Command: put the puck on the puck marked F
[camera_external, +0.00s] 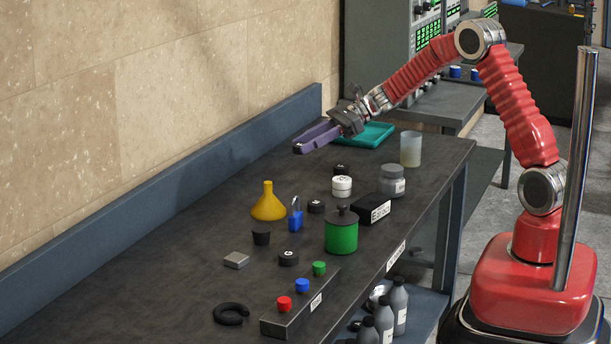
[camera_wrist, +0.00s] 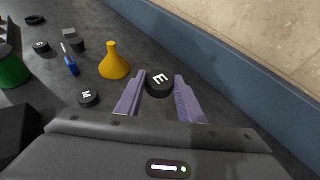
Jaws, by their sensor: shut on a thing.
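My gripper (camera_external: 300,147) is raised over the back of the bench, its purple fingers pointing left. In the wrist view my gripper (camera_wrist: 161,88) is shut on a black puck (camera_wrist: 159,87), whose white letter looks like E. A black puck marked M (camera_wrist: 88,98) lies on the bench and also shows in the external view (camera_external: 316,207). Another lettered black puck (camera_external: 288,258) lies nearer the front; its letter is too small to read. I cannot make out an F.
A grey jar (camera_external: 392,181), clear beaker (camera_external: 411,149) and teal tray (camera_external: 370,135) are farther right. The bench's left side along the wall is clear.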

